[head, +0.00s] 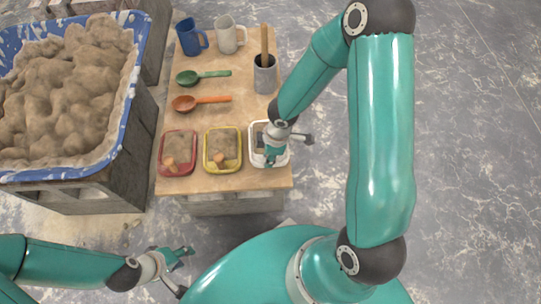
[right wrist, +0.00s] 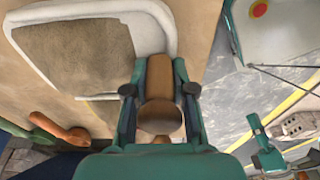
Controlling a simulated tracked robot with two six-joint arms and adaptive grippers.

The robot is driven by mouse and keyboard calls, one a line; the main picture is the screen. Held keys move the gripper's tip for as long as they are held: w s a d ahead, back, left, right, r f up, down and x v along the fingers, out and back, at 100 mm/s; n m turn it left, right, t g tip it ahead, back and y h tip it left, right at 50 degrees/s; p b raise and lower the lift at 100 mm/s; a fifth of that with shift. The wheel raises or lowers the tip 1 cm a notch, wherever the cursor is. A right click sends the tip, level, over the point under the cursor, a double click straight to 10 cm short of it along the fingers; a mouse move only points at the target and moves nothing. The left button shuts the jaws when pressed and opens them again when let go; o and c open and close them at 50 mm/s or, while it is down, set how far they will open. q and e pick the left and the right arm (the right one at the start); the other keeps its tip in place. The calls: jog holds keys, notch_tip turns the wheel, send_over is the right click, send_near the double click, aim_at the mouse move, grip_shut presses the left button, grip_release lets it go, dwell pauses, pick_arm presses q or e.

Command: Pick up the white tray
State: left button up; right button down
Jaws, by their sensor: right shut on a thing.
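The white tray (head: 253,133) stands at the right front corner of the wooden table, with sandy brown filling. My right gripper (head: 271,157) reaches down over it and hides part of it. In the right wrist view the white tray (right wrist: 86,14) lies beyond the fingers. There my right gripper (right wrist: 158,100) is shut on a brown wooden piece (right wrist: 160,72) at the tray's edge. Whether this piece is fixed to the tray cannot be told. My left gripper (head: 184,268) is open and empty, low and in front of the table.
A yellow tray (head: 207,163) and a red tray (head: 163,152) stand left of the white one. Behind are an orange spoon (head: 185,104), a green spoon (head: 190,77), a grey pot (head: 264,78), and blue (head: 187,38) and white (head: 225,36) mugs. A blue-rimmed tub (head: 124,120) stands left.

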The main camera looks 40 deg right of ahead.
notch_tip(320, 180, up, 17)
jog(key=p, duration=0.9)
jog(key=shift+r, duration=0.15)
jog(key=shift+w, duration=0.1)
